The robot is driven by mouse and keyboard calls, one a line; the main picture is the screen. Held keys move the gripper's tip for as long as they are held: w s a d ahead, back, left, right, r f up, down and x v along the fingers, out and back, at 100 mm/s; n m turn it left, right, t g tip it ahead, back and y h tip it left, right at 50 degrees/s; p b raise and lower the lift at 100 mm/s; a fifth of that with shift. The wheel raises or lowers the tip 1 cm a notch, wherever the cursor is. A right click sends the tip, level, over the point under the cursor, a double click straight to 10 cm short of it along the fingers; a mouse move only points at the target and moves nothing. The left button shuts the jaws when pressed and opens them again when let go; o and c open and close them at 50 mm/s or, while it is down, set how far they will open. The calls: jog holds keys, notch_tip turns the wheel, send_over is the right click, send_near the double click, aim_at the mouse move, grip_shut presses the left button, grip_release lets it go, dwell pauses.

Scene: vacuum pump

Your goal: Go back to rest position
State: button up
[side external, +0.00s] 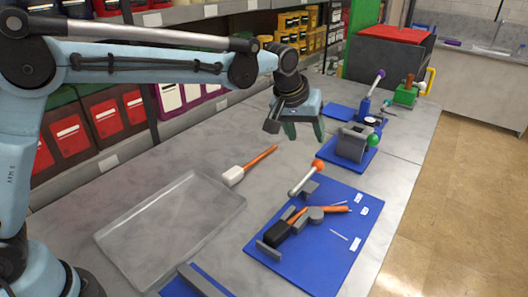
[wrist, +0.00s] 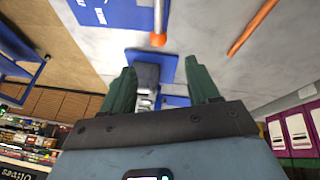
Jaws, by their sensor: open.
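My gripper (side external: 298,136) hangs above the grey bench in the side external view, with nothing between its green fingers. In the wrist view the fingers (wrist: 163,80) stand apart and empty. A black and orange tool (side external: 284,229) lies on the large blue mat (side external: 340,262), to the front right of my gripper. An orange-knobbed lever (side external: 305,179) rises at that mat's back edge; its orange knob also shows in the wrist view (wrist: 158,40). A grey vise-like fixture (side external: 352,144) with a green knob stands on a smaller blue mat, right of my gripper.
A clear shallow tray (side external: 170,232) and a white-headed, orange-handled mallet (side external: 247,167) lie on the bench. Shelves with red and yellow bins (side external: 105,112) line the back left. A red-topped dark box (side external: 388,52) stands at the far end. The bench between mallet and shelves is clear.

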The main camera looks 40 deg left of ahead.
jog(key=s+a+r+m+t, duration=0.1)
jog(key=s+a+r, duration=0.1)
jog(key=s+a, duration=0.55)
jog(key=s+a+r+m+t, duration=0.1)
jog(key=s+a, duration=0.4)
jog(key=s, duration=0.6)
jog(key=s+a+f+y, duration=0.1)
jog(key=s+a+f, duration=0.1)
jog(key=s+f, duration=0.2)
jog(key=s, duration=0.2)
jog(key=shift+s+a+m, duration=0.15)
jog(key=shift+s+m, duration=0.2)
jog(key=shift+m, duration=0.05)
